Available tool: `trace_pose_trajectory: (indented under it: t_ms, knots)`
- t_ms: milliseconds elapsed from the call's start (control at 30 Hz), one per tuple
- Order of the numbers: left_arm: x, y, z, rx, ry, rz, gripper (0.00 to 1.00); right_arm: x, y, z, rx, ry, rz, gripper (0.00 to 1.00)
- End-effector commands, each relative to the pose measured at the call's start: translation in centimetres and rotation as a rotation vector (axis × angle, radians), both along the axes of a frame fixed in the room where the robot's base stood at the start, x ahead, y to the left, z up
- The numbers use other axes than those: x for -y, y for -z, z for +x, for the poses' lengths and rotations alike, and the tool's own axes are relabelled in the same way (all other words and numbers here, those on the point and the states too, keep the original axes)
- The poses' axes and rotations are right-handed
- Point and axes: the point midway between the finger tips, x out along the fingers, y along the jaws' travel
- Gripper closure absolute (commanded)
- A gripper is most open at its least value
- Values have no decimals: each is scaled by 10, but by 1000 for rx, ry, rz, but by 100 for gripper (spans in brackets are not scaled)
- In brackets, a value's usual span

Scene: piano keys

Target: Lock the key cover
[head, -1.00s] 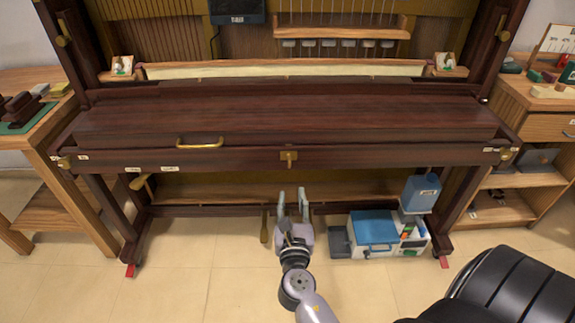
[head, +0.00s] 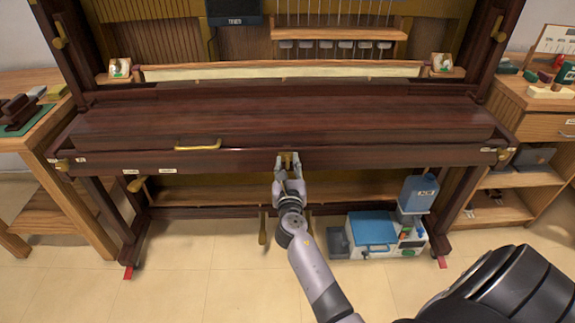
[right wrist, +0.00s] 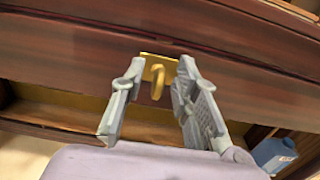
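The key cover (head: 300,112) is a dark red-brown wooden lid, lying closed over the keys of the piano, with a brass handle (head: 198,145) at its left front. A brass lock piece (right wrist: 157,78) with a small hanging key or lever sits at the middle of the front rail (head: 380,156). My right gripper (head: 288,160) is up at this lock. In the right wrist view its two fingers (right wrist: 152,90) are open, one on each side of the brass piece, with gaps visible. My left gripper is not in view.
A blue-lidded box (head: 372,230) and a blue container (head: 419,194) stand below at the right. Side benches flank the piano at left (head: 40,140) and right (head: 540,130). The floor in front is mostly clear.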

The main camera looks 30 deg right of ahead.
Motion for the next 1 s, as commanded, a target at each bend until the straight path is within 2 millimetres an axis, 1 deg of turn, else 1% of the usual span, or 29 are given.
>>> trace_pose_trajectory:
  t_ms: [100, 500, 1000]
  knots:
    - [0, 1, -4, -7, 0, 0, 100, 0, 0, 0, 0, 0, 0, 73]
    - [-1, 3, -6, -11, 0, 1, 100, 0, 0, 0, 0, 0, 0, 100]
    - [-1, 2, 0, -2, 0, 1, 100, 0, 0, 0, 7, 0, 11, 100]
